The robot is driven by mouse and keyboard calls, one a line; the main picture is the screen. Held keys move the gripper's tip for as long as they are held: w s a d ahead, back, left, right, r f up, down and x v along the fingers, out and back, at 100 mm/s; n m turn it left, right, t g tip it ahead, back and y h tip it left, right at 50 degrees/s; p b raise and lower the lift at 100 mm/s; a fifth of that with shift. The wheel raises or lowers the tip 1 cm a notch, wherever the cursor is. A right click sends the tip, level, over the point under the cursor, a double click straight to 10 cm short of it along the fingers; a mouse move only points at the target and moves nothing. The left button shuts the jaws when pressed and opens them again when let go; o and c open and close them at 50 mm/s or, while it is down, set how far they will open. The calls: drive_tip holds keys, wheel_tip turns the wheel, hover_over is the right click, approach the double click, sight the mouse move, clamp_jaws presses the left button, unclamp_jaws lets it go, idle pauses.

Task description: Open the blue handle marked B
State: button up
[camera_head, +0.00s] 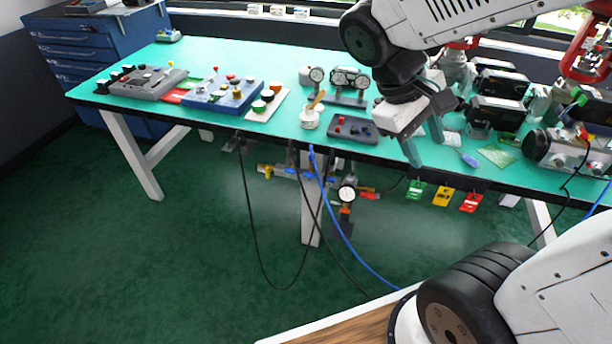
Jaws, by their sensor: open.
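Below the front edge of the workbench, a row of small valves hangs on piping. A blue part (292,171) in that row looks like the blue handle. It is small, and I cannot read a letter B on it or tell its exact angle. A yellow handle (266,169) is to its left and a red handle (370,196) is to its right. My gripper (425,142) is open and empty, with its fingers pointing down near the bench's front edge. It is to the right of the valve row and apart from it.
The green-topped workbench (235,62) carries control boxes, gauges and motor-like units. A round gauge (347,193) hangs under it. A blue hose (335,222) and black cables droop to the floor. Green, yellow and red tags (443,196) hang at the right. The floor in front is clear.

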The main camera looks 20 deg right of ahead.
drive_tip(key=w+a+f+n+t+h, duration=0.1)
drive_tip(key=w+f+n+t+h, duration=0.2)
drive_tip(key=w+f+n+h, duration=0.55)
drive_tip(key=w+f+n+t+h, duration=0.25)
drive_tip(key=w+f+n, duration=0.2)
drive_tip(key=w, duration=0.75)
drive_tip(key=n+t+y, duration=0.6)
drive_tip(key=n+t, duration=0.6)
drive_tip(key=n, duration=0.1)
approach(309, 174)
drive_tip(key=x, duration=1)
drive_tip(key=shift+f, duration=0.2)
drive_tip(key=shift+c, duration=0.3)
